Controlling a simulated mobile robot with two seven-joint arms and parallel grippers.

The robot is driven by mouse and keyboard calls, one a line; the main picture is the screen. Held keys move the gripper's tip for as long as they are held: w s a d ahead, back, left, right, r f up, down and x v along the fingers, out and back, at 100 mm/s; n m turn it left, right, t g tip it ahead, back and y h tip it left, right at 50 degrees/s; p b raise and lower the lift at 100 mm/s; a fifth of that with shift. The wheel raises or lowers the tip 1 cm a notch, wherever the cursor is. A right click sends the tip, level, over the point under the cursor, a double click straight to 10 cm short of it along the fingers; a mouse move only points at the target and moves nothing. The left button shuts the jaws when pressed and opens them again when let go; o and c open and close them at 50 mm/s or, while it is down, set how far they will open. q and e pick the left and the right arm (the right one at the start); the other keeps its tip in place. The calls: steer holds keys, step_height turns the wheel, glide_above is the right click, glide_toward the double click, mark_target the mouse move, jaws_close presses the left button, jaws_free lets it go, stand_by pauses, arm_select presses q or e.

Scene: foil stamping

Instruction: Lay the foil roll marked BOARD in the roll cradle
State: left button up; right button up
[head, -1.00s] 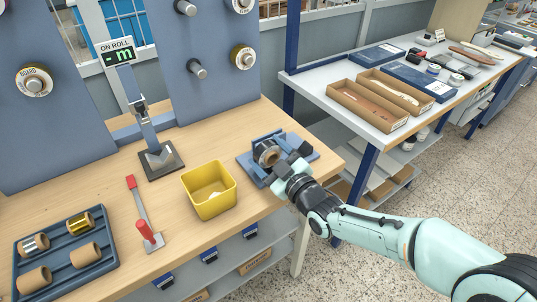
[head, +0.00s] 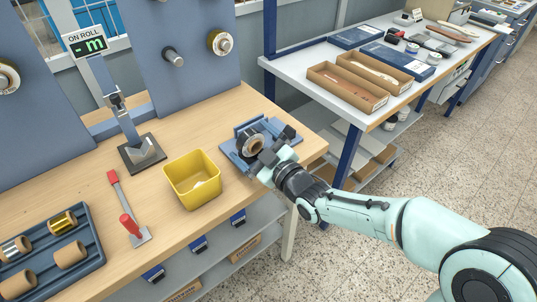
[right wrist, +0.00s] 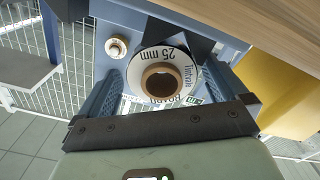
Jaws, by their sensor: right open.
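A foil roll (head: 250,146) with a dark, coppery rim sits in the blue roll cradle (head: 228,153) near the right end of the bench. My right gripper (head: 277,148) is at the cradle's right side, close to the roll. In the wrist view its open fingers (right wrist: 160,90) stand on either side of the roll; contact cannot be told. My left gripper is out of view.
A yellow bin (head: 192,185) stands left of the cradle. Further left are a red-handled tool (head: 128,222) and a blue tray (head: 88,240) of rolls. Other rolls hang on the blue panels (head: 220,42), beside an empty peg (head: 173,57). A shelf table stands right.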

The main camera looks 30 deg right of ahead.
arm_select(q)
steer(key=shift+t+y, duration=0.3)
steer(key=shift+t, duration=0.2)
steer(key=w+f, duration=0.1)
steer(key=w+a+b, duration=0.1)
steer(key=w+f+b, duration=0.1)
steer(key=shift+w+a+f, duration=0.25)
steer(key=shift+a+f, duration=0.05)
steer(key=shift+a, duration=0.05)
arm_select(e)
steer(key=s, duration=1.2)
steer(key=shift+s+d, duration=0.3)
steer(key=shift+d, duration=0.15)
